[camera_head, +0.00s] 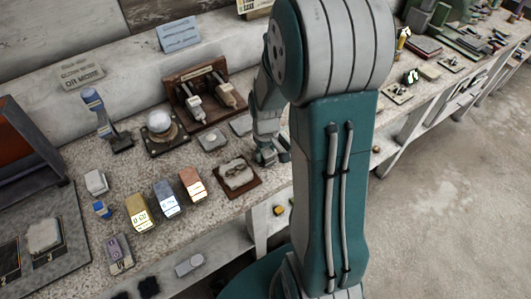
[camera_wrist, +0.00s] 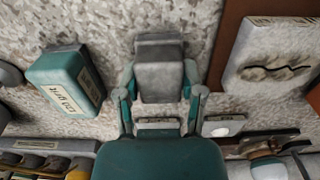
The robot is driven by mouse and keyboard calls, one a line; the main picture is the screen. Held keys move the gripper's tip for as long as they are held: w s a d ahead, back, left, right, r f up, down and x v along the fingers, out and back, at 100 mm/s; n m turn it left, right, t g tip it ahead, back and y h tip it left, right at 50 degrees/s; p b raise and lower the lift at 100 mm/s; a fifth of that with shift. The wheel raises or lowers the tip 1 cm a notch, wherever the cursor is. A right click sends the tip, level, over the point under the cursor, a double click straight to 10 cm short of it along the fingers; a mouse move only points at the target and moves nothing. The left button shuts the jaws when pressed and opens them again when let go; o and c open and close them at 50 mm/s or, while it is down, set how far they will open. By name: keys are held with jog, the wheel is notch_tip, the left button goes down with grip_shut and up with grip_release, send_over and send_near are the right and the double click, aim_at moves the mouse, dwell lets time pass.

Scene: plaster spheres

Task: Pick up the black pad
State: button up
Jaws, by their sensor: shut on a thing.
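In the wrist view, a dark grey, blocky pad (camera_wrist: 160,78) with a darker top edge sits between the two fingers of my gripper (camera_wrist: 158,88). It appears to be the black pad, though it looks grey here. The fingers are closed against its left and right sides. Speckled counter shows around it; I cannot tell whether the pad touches the counter. In the head view, my gripper (camera_head: 268,156) points down over the counter's front part, right of a brown board with a grey slab (camera_head: 238,174). The pad is not clearly visible there.
A teal labelled box (camera_wrist: 68,80) is left of the pad, and a pale slab (camera_wrist: 272,55) on brown is to the right. The counter also holds a brown rack (camera_head: 183,80), a knob on a dark base (camera_head: 160,124), and yellow (camera_head: 139,211), blue (camera_head: 167,197) and orange (camera_head: 193,184) blocks.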

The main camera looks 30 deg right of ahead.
aim_at(266, 151)
jog(key=shift+s+r, duration=0.1)
jog(key=shift+r, duration=0.15)
notch_tip(266, 151, up, 3)
jog(key=shift+f, duration=0.15)
jog(key=s+a+r, duration=0.4)
jog(key=s+r, duration=0.5)
jog(key=s, duration=0.4)
jog(key=shift+s+a+r, duration=0.15)
jog(key=shift+r, duration=0.1)
jog(key=o, duration=0.4)
jog(key=c, duration=0.4)
